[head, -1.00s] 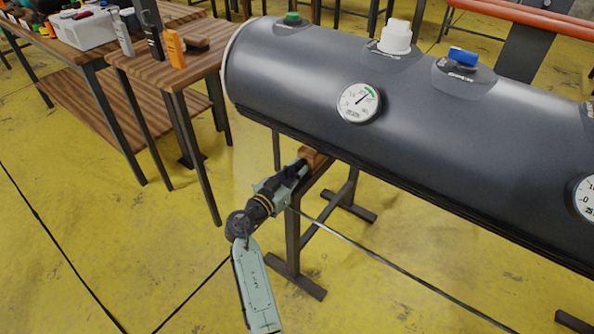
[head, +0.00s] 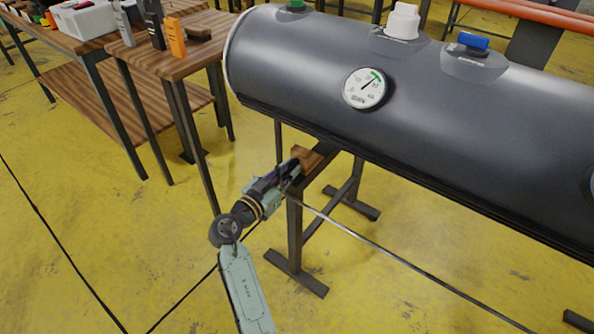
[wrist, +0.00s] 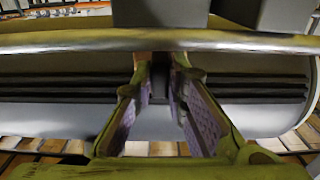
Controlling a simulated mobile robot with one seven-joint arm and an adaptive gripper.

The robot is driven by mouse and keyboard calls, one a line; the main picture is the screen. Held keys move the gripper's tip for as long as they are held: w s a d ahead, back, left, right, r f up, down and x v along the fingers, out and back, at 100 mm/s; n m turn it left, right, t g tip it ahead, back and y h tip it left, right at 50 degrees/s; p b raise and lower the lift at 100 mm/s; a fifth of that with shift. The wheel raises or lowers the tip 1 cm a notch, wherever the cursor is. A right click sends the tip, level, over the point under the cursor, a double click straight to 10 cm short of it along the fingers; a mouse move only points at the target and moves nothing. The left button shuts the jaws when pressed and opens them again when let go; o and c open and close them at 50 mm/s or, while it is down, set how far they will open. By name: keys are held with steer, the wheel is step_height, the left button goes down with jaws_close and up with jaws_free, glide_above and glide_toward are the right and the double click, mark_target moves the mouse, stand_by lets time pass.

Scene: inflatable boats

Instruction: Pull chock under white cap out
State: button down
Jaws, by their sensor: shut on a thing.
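The white cap (head: 402,21) stands on top of the dark grey inflatable tube (head: 450,110) in the head view. A brown wooden chock (head: 309,158) sits low at the tube's near underside, below the white cap and gauge, at the top of a dark stand. My gripper (head: 293,170) reaches it from the lower left and is shut on its outer end. In the wrist view my gripper's two padded fingers (wrist: 163,88) point at the tube's underside. The held part of the chock is mostly hidden there.
A round gauge (head: 365,88) is on the tube's side. A blue cap (head: 473,41) and a green cap (head: 293,4) flank the white one. The dark stand (head: 296,235) is under the tube.

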steer(key=shift+s+a+f, duration=0.1)
steer(key=shift+s+a, duration=0.15)
steer(key=shift+s, duration=0.05)
steer(key=c, duration=1.6)
jaws_free()
steer(key=shift+s, duration=0.1)
steer(key=v, duration=1.2)
